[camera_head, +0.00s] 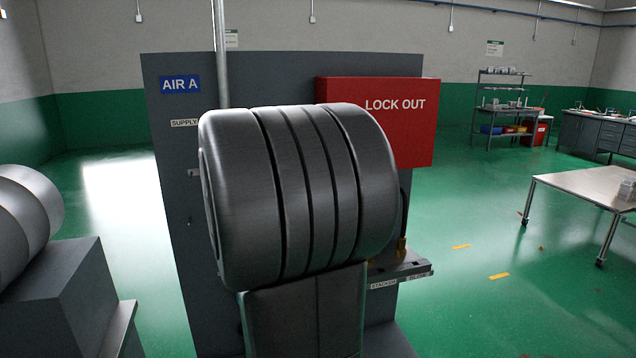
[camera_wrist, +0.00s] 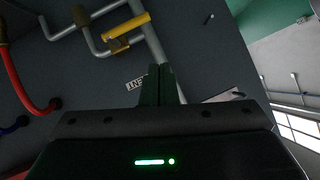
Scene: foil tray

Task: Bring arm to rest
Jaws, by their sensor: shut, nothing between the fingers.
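My gripper (camera_wrist: 161,72) shows in the wrist view, its two dark fingers together with nothing between them. It points at a dark grey panel (camera_wrist: 95,82) and appears apart from it. A label ending in "ENT" (camera_wrist: 136,84) is partly hidden behind the fingers. In the head view, a large dark link of my own arm fills the middle and hides much of the panel (camera_head: 178,235). The gripper itself is not visible there.
The wrist view shows grey pipes (camera_wrist: 153,45), a yellow valve handle (camera_wrist: 127,25) and a red hose (camera_wrist: 24,85). In the head view, a red lock out box (camera_head: 418,125) hangs on the panel's right. A table (camera_head: 590,183) stands farther right, with open green floor between.

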